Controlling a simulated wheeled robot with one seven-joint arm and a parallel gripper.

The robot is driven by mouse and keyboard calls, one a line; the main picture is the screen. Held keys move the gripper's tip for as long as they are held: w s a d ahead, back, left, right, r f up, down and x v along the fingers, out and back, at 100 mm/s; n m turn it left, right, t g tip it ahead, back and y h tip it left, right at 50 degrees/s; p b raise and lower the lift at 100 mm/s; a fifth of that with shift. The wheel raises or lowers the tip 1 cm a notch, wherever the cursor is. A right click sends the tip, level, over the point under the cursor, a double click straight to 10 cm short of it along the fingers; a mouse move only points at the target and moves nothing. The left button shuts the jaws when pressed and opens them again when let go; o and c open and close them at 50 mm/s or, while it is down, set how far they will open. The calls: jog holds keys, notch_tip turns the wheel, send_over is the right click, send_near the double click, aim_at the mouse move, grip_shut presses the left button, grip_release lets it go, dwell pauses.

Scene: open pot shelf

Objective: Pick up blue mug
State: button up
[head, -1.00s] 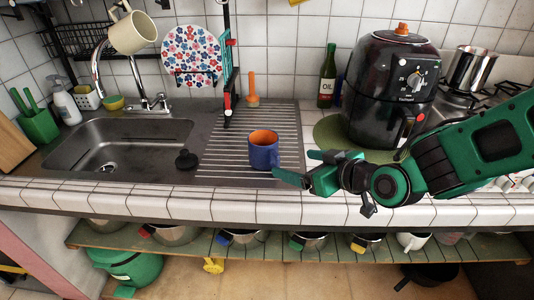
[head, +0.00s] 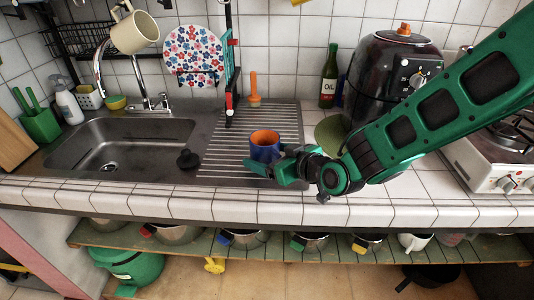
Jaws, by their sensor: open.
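The blue mug (head: 264,147) with an orange inside stands upright on the ribbed metal drainboard, right of the sink basin. My gripper (head: 270,160) is at the mug's lower right, low over the drainboard's front right part. Its fingers are open, one reaching left in front of the mug and the other at its right side. The mug's lower right part and its handle are hidden behind the gripper. I cannot tell whether the fingers touch the mug.
My arm passes before the air fryer (head: 385,75).

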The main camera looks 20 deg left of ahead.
aim_at(256, 141)
jog(key=shift+w+a+f, duration=0.25)
jog(key=shift+w+a, duration=0.05)
jog(key=shift+a, duration=0.25)
jog(key=c, duration=1.2)
jog(key=shift+r, duration=0.15)
jog(key=shift+r, duration=0.6)
notch_tip(256, 141, up, 3)
jog(key=shift+f, duration=0.2)
jog(key=s+a+r, duration=0.2)
jog(key=s, duration=0.1)
jog(key=s+a+r, duration=0.2)
jog(key=s, duration=0.1)
jog(key=s+a+r, duration=0.2)
jog(key=s+r, duration=0.1)
jog(key=s, duration=0.1)
